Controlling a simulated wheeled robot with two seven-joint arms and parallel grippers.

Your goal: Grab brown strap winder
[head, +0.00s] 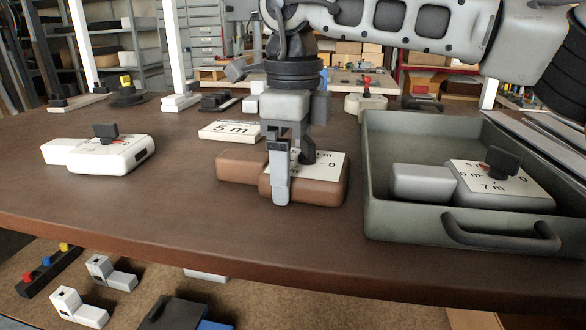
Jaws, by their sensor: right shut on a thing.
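The brown strap winder (327,187) lies on the brown table near its front edge, left of the grey-green tray. It has a white label with a dark knob on top. My right gripper (281,180) comes down from above and is shut on the winder. One finger shows in front of the winder's front face; the other finger is hidden behind it. The winder appears to rest on the table. My left gripper is not in view.
A grey-green tray (405,222) at the right holds a grey winder (510,192). A white winder (100,152) lies at the left. A "5 m" card (230,131) lies behind the brown winder. The table's front left is clear.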

